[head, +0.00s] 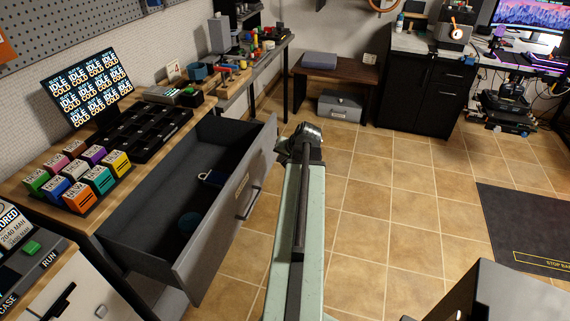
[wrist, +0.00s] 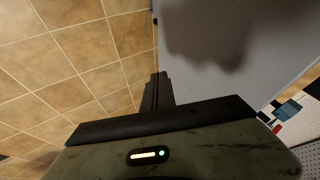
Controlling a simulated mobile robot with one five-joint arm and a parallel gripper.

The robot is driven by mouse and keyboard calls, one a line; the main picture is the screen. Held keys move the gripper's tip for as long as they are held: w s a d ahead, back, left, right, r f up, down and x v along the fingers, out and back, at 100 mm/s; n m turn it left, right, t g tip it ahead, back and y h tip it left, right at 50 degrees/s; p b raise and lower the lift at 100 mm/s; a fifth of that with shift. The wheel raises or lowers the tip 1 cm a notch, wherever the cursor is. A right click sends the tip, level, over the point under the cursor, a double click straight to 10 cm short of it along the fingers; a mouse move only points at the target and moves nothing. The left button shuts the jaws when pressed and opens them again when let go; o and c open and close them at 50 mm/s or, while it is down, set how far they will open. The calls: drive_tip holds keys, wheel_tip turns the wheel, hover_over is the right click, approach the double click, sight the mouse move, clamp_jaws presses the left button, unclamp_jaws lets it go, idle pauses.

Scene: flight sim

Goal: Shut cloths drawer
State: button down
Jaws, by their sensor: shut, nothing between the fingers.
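The open drawer (head: 212,252) is pulled far out from under the left workbench in the head view. It has a grey front with a bar handle (head: 250,202) and a small label too small to read. Inside lie a dark blue round item and a blue and white item. My arm reaches forward just right of the drawer front. My gripper (wrist: 156,92) shows in the wrist view, shut and empty. It is beside a plain grey panel (wrist: 225,60), which looks like the drawer front. I cannot tell whether they touch. In the head view the fingertips are hidden.
The workbench (head: 150,150) holds coloured boxes, a black tray and a screen. A white cabinet (head: 75,300) stands at the lower left. Tiled floor (head: 385,200) is free right of my arm. A dark mat (head: 525,225) lies farther right. A black cabinet (head: 425,95) stands at the back.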

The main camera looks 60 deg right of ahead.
sight(267, 160)
drive_tip(key=w, duration=0.4)
drive_tip(key=shift+w+a+f+p, duration=0.1)
drive_tip(key=shift+a+f+p, duration=0.1)
drive_tip(key=shift+a+p, duration=0.2)
drive_tip(key=shift+a, duration=0.1)
drive_tip(key=shift+d, duration=0.2)
